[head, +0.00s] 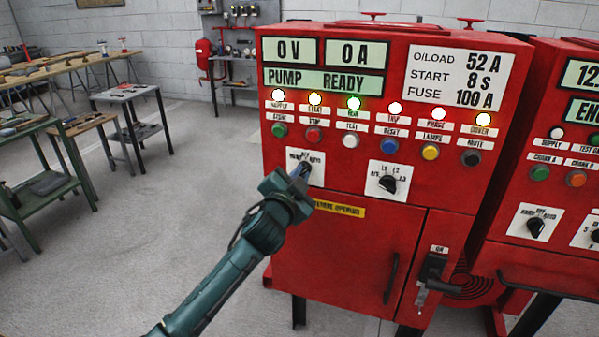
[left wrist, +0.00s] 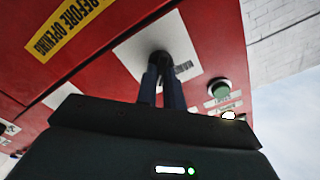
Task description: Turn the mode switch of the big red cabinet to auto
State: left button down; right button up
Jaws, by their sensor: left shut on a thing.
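The big red cabinet (head: 350,240) stands in the middle of the head view. Its mode switch is on a white label plate (head: 318,178) at the left of the front, under the green button. My left gripper (head: 301,172) is at this plate, with its fingers shut on the switch knob. In the left wrist view the two fingers (left wrist: 161,80) reach to the dark round knob (left wrist: 160,56) on the white plate. The knob's pointer is hidden by the fingers, so I cannot tell its setting. My right gripper is not in view.
A second rotary switch (head: 388,184) sits right of the mode switch, with a row of coloured buttons above. A lever handle (head: 432,275) projects lower right. Another red cabinet (head: 540,190) stands at the right. Tables (head: 130,95) are at the left, with free floor (head: 190,190) between.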

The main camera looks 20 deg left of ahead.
pick_arm(q)
jog(key=shift+m, duration=0.3)
jog(key=c, duration=1.5)
grip_release()
jog(key=s+b, duration=0.1)
jog(key=s, duration=1.2)
jog(key=shift+s+a, duration=0.1)
jog(key=shift+a, duration=0.1)
